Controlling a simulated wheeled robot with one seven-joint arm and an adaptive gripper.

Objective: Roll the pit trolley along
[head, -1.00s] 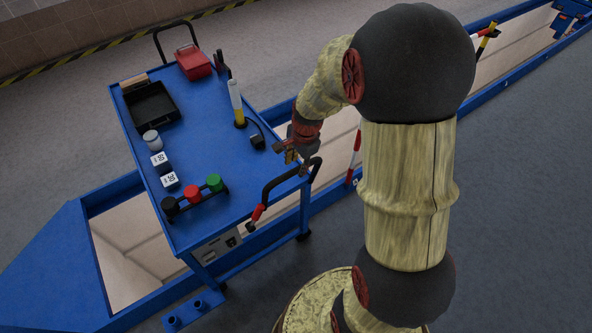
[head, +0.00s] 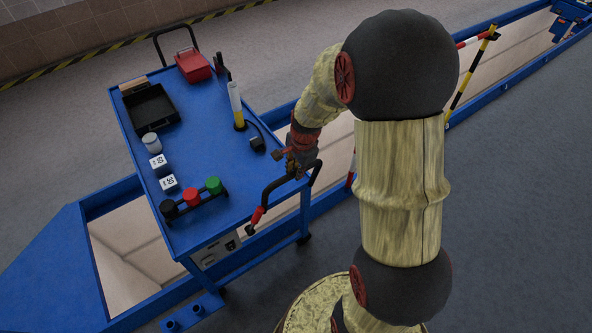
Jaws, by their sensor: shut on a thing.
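The blue pit trolley (head: 205,125) stands across the pit, with blue legs and castors. A black push handle (head: 272,193) with a red section sticks out from its near right end. Another black handle (head: 176,42) rises at its far end. My gripper (head: 296,172) is at the upper part of the near handle, shut on its bar. The fingertips are small and partly hidden by the wrist. On the trolley top are a black tray, a red box (head: 193,66), a yellow-and-white cylinder, white marked blocks, and black, red and green knobs (head: 191,197).
The pit has blue edge rails (head: 129,184) and a pale interior. A wide blue plate (head: 50,270) lies at the left. Small blue posts (head: 186,318) stand by the near rail. A yellow-black striped pole (head: 471,73) and red-white bar are at upper right. Grey floor (head: 515,210) at right is clear.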

